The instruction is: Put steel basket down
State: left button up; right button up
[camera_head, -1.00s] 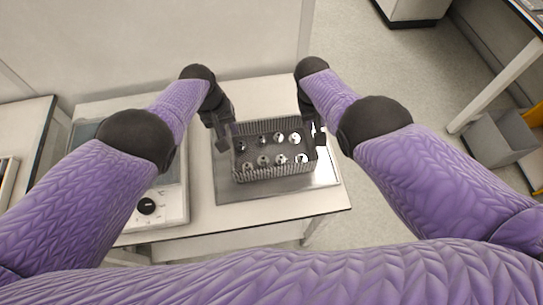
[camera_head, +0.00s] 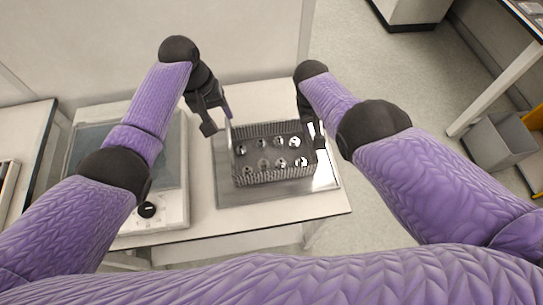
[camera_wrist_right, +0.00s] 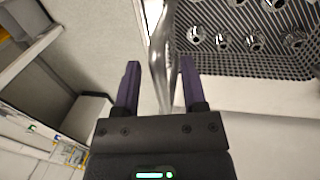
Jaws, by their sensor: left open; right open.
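The steel basket (camera_head: 273,176) rests on a flat metal plate (camera_head: 232,196) on the table in the head view. It holds several round shiny reactor parts. My left gripper (camera_head: 219,117) is open, above and to the left of the basket, apart from it. My right gripper (camera_wrist_right: 155,85) is open at the basket's right side. In the right wrist view a shiny metal handle (camera_wrist_right: 162,50) runs between its two fingers, and the basket's mesh (camera_wrist_right: 245,62) lies to the right.
A device with a black knob (camera_head: 148,210) stands left of the plate on the white table (camera_head: 262,238). A wall rises behind the table. A grey bin (camera_head: 500,138) stands on the floor to the right.

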jog(key=shift+w+a+r, duration=0.1)
jog(key=shift+r, duration=0.25)
notch_tip(320, 180, up, 11)
jog(key=a, duration=0.2)
jog(key=shift+s, duration=0.2)
jog(key=shift+a, duration=0.1)
